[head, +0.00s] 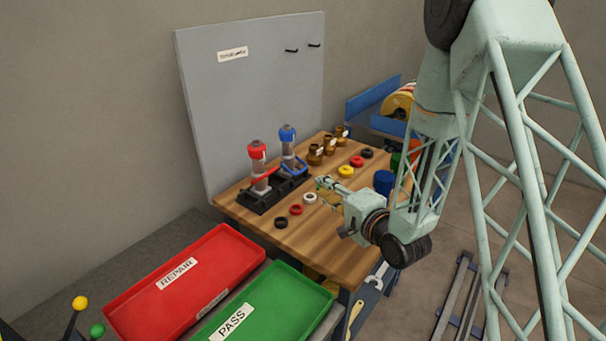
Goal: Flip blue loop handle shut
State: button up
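The blue-topped pump (288,140) stands upright in a black base on the wooden bench.
Coloured rings, including a white one (310,198) and a yellow one (346,171), lie around my gripper. Several brown fittings (315,155) stand behind. A red REPAIR tray (227,239) and green PASS tray (300,287) are in front. A grey panel (240,100) rises behind the pumps.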

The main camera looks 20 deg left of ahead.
aim_at(301, 172)
jog(key=shift+b+x, duration=0.85)
jog(key=shift+x, duration=6)
jog(key=shift+c, duration=0.2)
grip_shut()
